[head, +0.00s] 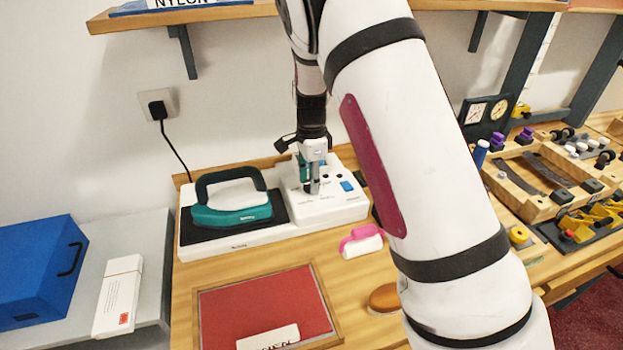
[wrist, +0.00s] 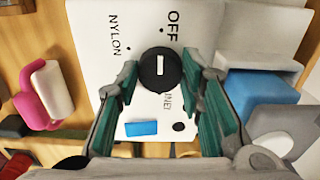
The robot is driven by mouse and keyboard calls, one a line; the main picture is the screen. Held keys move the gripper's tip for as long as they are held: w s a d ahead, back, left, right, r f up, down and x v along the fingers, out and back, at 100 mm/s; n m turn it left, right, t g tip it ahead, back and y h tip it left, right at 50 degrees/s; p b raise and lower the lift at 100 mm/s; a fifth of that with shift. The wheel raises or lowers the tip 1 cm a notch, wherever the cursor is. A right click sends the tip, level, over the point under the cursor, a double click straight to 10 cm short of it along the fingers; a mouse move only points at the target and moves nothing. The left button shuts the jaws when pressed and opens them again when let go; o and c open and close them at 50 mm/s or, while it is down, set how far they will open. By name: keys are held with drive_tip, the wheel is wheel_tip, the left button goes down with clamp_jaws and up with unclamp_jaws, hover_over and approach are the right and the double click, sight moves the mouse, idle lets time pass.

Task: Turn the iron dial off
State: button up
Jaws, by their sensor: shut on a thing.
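The black iron dial (wrist: 160,68) sits on the white panel (wrist: 90,30) in the wrist view. Its short white mark stands roughly upright in the picture. "OFF" is printed above the dial, slightly right, "NYLON" at the upper left, and a partly covered label below. My gripper (wrist: 161,76) has one finger on each side of the dial and is shut on it. In the head view my gripper (head: 311,188) points down at the control panel (head: 335,208) and hides the dial. The teal iron (head: 232,213) rests on the black pad to the left.
A pink-and-white object (head: 361,241) lies right of the iron station, and a red framed mat (head: 265,305) in front. A blue box (head: 38,272) stands at far left. My arm covers much of the middle right, and a shelf (head: 190,15) hangs above.

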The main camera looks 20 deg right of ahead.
idle(0.4)
drive_tip(key=o, duration=1.2)
wheel_tip(320, 180, up, 7)
drive_tip(key=shift+w+r, duration=0.1)
drive_tip(key=shift+r, duration=0.15)
